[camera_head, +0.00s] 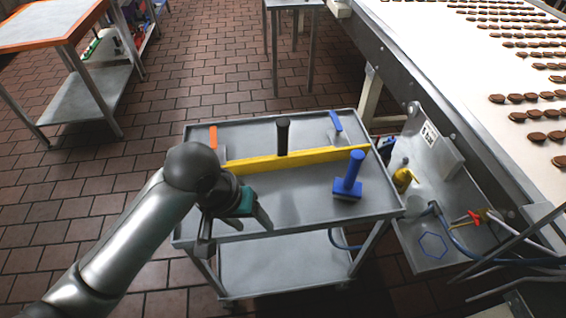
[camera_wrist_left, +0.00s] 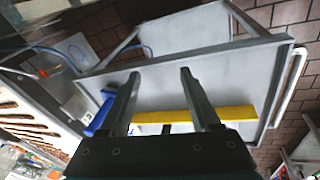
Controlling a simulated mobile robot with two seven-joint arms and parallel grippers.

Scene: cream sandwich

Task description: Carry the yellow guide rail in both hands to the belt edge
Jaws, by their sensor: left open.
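The yellow guide rail (camera_head: 300,159) lies across the top tray of a grey metal cart, running from left to right. It also shows in the left wrist view (camera_wrist_left: 235,115), partly hidden behind my fingers. My left gripper (camera_head: 238,228) is open and empty over the cart's near left part, in front of the rail and apart from it. In the left wrist view its two fingers (camera_wrist_left: 158,88) stand spread with nothing held between them. The conveyor belt (camera_head: 450,60) runs along the right, its grey side edge facing the cart.
The cart (camera_head: 290,215) also holds a blue-handled brush (camera_head: 350,178), a black-handled tool (camera_head: 282,138), an orange-handled scraper (camera_head: 213,138) and a blue-handled scraper (camera_head: 336,122). A steel side shelf (camera_head: 440,225) with a hose stands right of it.

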